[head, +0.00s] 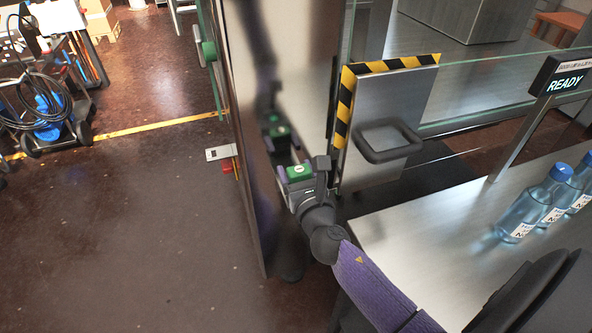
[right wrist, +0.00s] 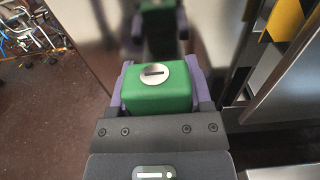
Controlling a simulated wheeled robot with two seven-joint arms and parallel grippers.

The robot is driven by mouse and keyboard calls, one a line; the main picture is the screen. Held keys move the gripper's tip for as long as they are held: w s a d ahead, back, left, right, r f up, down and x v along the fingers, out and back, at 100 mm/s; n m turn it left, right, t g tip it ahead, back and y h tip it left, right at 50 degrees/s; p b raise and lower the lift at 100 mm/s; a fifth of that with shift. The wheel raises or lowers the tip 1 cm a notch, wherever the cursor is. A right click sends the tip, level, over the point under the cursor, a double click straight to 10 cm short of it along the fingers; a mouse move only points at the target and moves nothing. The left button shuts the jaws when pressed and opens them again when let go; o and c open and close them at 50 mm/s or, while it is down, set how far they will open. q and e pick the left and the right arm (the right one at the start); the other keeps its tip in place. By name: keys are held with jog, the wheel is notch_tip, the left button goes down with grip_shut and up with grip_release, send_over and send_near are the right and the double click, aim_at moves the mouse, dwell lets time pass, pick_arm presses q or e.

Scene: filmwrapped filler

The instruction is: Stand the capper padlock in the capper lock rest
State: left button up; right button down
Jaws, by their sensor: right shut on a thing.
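The green padlock (head: 299,172) is held by my right gripper (head: 295,164), in front of the tall polished steel panel. In the right wrist view the padlock (right wrist: 158,90) is a green block with a round silver keyhole disc facing the camera. The purple fingers of the right gripper (right wrist: 157,78) close on its two sides. Its shackle is hidden. A mirrored green block shows in the steel beyond it. I cannot identify the lock rest for certain; a small pale bracket (head: 221,152) with a red part below it sits left of the panel edge. My left gripper is not in view.
The steel panel (head: 262,80) stands close to the gripper. A steel door with a black handle (head: 388,141) and striped edging is to the right. A steel table (head: 440,225) holds blue-capped bottles (head: 531,212). Floor at left is open.

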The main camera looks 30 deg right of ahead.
jog(key=shift+f, duration=0.1)
grip_release()
jog(key=v, duration=1)
jog(key=shift+b, duration=0.45)
